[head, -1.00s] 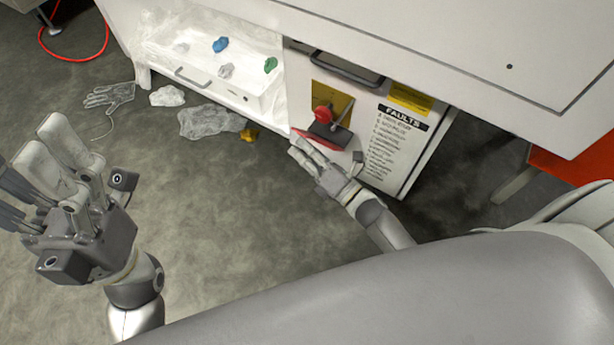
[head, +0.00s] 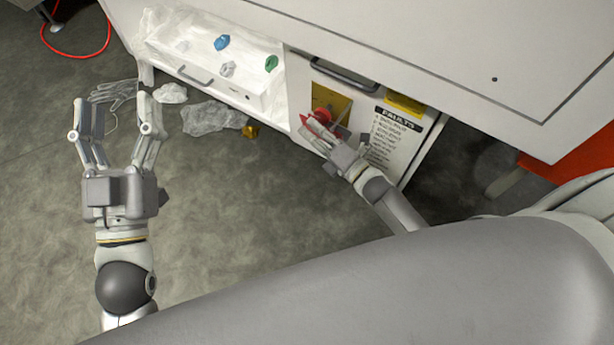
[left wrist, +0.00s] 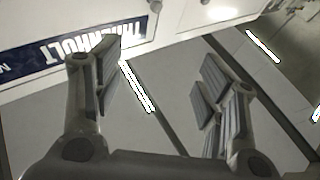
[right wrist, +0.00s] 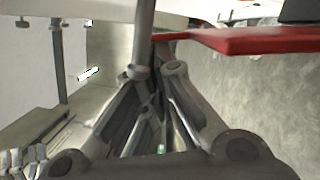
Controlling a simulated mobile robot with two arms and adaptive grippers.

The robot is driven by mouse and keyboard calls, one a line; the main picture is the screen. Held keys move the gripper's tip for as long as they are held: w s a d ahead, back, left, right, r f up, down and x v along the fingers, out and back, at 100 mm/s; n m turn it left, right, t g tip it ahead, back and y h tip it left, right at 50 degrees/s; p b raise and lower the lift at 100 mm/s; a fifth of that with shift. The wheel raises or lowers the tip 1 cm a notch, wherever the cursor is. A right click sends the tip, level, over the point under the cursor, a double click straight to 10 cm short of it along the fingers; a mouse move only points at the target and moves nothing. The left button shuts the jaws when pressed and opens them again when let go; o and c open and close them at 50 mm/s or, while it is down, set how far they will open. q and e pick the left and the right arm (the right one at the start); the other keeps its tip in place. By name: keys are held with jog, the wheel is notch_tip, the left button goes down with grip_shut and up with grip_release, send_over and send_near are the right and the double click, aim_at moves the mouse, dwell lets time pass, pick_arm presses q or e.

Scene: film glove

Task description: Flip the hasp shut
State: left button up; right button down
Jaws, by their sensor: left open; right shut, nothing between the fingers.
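The hasp is on the cabinet door, where a gold plate (head: 332,97) carries a red part (head: 322,116) and a grey bar (head: 343,116). My right gripper (head: 306,130) is shut and empty, right in front of the red part, and hides its lower portion. In the right wrist view the shut fingers (right wrist: 155,105) are close to a grey rod (right wrist: 145,42) and a flat red piece (right wrist: 250,40); I cannot tell whether they touch. My left gripper (head: 117,108) is open and empty, away from the cabinet at the left.
The door has a handle (head: 345,75), a yellow label (head: 404,103) and a FAULTS notice (head: 395,125). A film-covered drawer front (head: 205,65) is to the left. Crumpled film (head: 212,117), a glove (head: 112,93) and a yellow lump (head: 250,131) lie on the floor. Open floor lies between my arms.

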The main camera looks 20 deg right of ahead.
pick_arm(q)
jog(key=shift+w+a+f+g+y, duration=0.1)
jog(key=shift+w+f+g+y, duration=0.1)
jog(key=shift+f+g, duration=0.35)
jog(key=shift+w+f+g+y, duration=0.2)
jog(key=shift+f+g, duration=0.05)
jog(key=shift+f, duration=0.5)
pick_arm(e)
jog(key=shift+w+d+r, duration=0.4)
jog(key=shift+w+d, duration=0.15)
jog(key=shift+d, duration=0.1)
